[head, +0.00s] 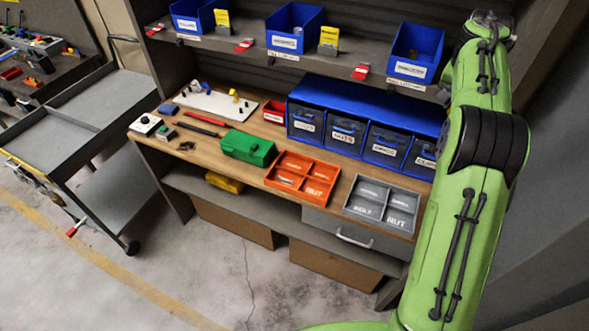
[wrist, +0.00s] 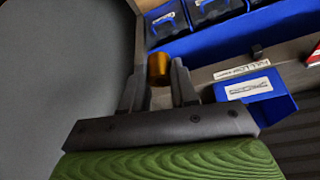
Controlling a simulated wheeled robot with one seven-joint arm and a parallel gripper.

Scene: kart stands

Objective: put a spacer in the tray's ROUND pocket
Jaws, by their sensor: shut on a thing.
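In the wrist view my gripper (wrist: 157,78) is shut on a small brass-coloured cylinder, the spacer (wrist: 158,67), held between the fingertips. In the head view my arm rises on the right, and the gripper and spacer cannot be made out there. A grey tray (head: 379,207) with four pockets lies on the bench at the right; BOLT and NUT can be read on its front pockets, the rear labels are too small. An orange tray (head: 303,178) with similar pockets lies left of it, with NUT readable. No spacer shows clearly in the grey tray.
A blue drawer cabinet (head: 365,104) stands behind the trays. Above it a shelf carries blue bins (head: 415,54); a blue bin (wrist: 258,94) is close to my gripper's right in the wrist view. A green box (head: 248,147) is left of the orange tray.

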